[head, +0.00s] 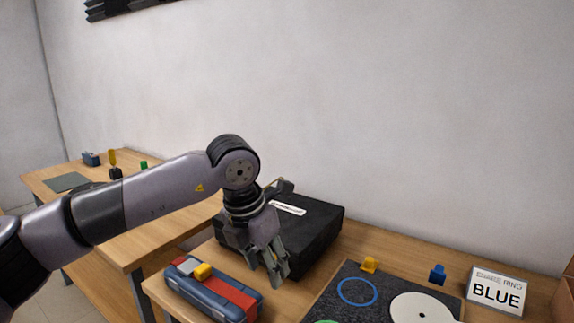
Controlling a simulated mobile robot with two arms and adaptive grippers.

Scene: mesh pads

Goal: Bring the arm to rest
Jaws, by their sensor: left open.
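My left arm comes in from the left, and its left gripper (277,272) points down over the near table. The gripper is open, with no object visible between its fingers. It hangs in front of a black box (322,222) with a white label, and just right of a blue case (205,294) with a red band and a yellow block on top. I cannot tell whether the fingers touch anything. My right gripper is not in view.
A dark mat (338,297) holds a blue ring (357,292) and a white disc (422,308). Behind it stand a yellow piece (369,264), a blue piece (438,274) and a sign reading BLUE (496,292). A second table (140,247) is at the left.

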